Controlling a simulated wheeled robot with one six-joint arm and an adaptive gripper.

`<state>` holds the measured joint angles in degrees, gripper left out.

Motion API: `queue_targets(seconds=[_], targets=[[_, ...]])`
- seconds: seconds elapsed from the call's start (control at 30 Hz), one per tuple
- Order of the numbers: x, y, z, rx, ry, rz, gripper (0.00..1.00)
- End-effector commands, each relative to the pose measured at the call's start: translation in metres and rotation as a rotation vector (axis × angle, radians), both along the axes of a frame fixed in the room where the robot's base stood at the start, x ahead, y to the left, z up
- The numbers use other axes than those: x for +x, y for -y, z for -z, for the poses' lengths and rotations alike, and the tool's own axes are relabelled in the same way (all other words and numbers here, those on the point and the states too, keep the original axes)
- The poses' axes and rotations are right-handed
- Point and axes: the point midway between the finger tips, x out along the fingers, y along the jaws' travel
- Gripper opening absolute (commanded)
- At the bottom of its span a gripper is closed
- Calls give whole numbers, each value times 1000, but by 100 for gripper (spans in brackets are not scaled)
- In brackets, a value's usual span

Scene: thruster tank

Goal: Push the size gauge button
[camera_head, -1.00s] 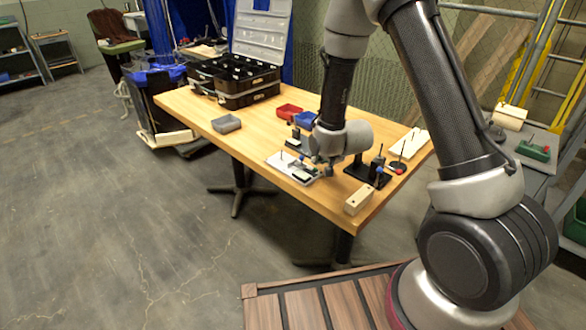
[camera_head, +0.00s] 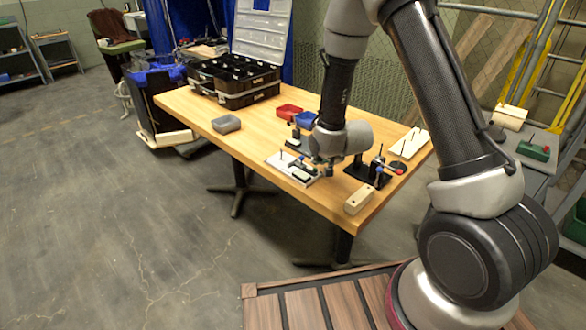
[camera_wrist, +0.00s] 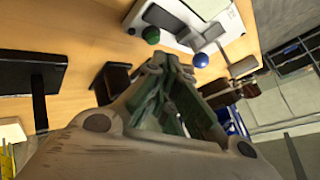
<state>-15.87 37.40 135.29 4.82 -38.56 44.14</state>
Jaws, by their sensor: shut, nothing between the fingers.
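My gripper (camera_wrist: 168,68) is shut and empty, its green-grey fingers together in the wrist view. In the head view my gripper (camera_head: 324,164) hangs low over the right part of the table, by a white plate (camera_head: 281,163) with a dark block and thin pins on it. The wrist view shows the white plate (camera_wrist: 214,12) just beyond the fingertips, with grey parts on it. A green ball (camera_wrist: 151,35) and a blue ball (camera_wrist: 201,60) sit close to the fingertips, on either side. I cannot tell which part is the size gauge button, or whether the fingertips touch anything.
A black stand (camera_head: 357,169) and a wooden block (camera_head: 358,200) are right of my gripper. Red (camera_head: 289,111) and blue (camera_head: 305,119) bins lie behind it. A grey bin (camera_head: 226,123) and a black organizer case (camera_head: 235,82) are left. The table's front left is clear.

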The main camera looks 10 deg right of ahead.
Motion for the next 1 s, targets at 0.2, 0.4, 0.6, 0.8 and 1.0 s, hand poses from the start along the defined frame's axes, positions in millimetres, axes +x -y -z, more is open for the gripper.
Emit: queue_targets(seconds=[0.2,0.4,0.6,0.8,1.0], targets=[[0,0,7,0,0,0,0],[0,0,8,0,0,0,0],[0,0,9,0,0,0,0],[0,0,11,0,0,0,0],[0,0,12,0,0,0,0]])
